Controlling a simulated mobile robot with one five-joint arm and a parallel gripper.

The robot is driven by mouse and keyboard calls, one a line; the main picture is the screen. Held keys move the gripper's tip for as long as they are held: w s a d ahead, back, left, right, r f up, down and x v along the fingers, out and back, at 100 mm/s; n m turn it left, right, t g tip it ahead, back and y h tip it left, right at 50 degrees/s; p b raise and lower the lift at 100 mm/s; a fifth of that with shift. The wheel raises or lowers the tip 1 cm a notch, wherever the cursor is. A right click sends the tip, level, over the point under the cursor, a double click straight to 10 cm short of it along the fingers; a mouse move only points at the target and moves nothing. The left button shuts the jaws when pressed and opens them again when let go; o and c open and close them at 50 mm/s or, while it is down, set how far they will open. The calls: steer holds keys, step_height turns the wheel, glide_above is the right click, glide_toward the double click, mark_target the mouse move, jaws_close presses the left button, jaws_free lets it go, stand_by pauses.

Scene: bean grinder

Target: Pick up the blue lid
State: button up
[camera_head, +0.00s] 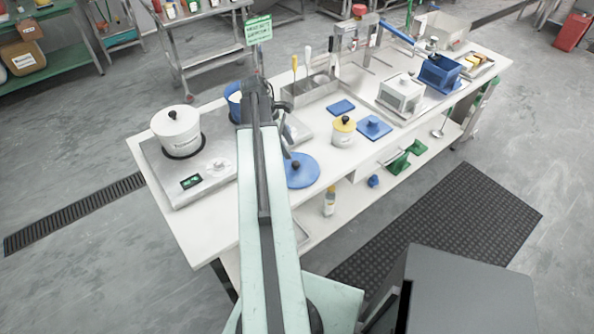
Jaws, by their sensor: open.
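A round blue lid (301,174) with a dark knob lies flat near the front edge of the white table, just right of my arm. My gripper (287,146) shows as dark parts beside the arm, close to the lid's knob at its upper left. It is open, and I see nothing held in it. My arm hides part of the gripper and the lid's left edge. I cannot tell whether a finger touches the knob. A square blue lid with a knob (374,127) lies farther right.
A small white pot with a yellow lid (343,132) stands right of the round lid. A blue container (233,97) is partly behind my arm. White (401,95) and blue (439,73) boxes stand farther right.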

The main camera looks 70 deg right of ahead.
mark_target(296, 163)
steer(key=b+x, duration=0.4)
steer(key=x, duration=0.1)
steer(key=b+x, duration=0.2)
steer(key=shift+a+f+b, duration=0.25)
steer(key=shift+f+b, duration=0.05)
steer(key=shift+f, duration=0.1)
steer(key=shift+r, duration=0.15)
steer(key=shift+c, duration=0.3)
jaws_close()
steer(key=shift+r+p, duration=0.15)
steer(key=shift+p, duration=0.15)
